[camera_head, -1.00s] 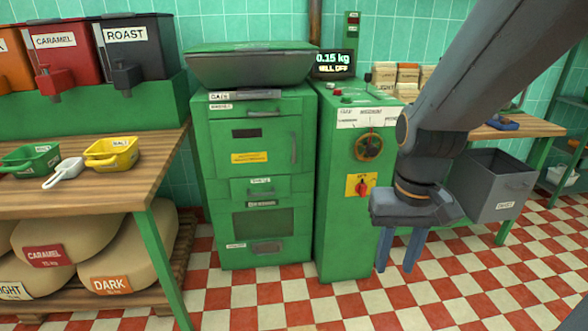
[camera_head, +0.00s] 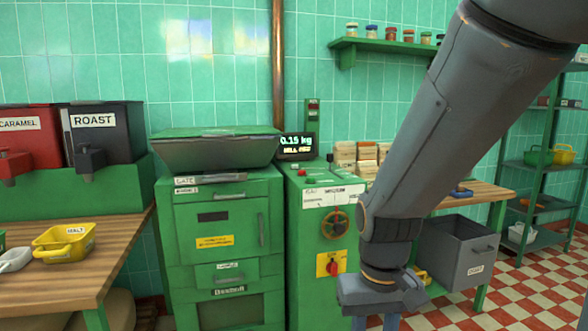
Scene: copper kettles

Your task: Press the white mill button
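The green mill cabinet (camera_head: 307,240) stands right of the green hopper machine (camera_head: 222,240). Small buttons sit on its top; one is red (camera_head: 302,172), and a small pale one, possibly the white button (camera_head: 311,164), is just behind it. They are too small to read. The display (camera_head: 297,147) above shows 0.15 kg and a line that looks like MILL OFF. My gripper (camera_head: 375,323) hangs in front and to the right of the cabinet, well below its top. Its fingers are apart with nothing seen between them; their tips are cut off by the lower edge.
A handwheel (camera_head: 335,224) and a red knob on a yellow plate (camera_head: 331,264) are on the cabinet front. A grey bin (camera_head: 457,257) stands to the right. A wooden table (camera_head: 122,232) with scoops is at left. Open checkered floor (camera_head: 525,275) lies at right.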

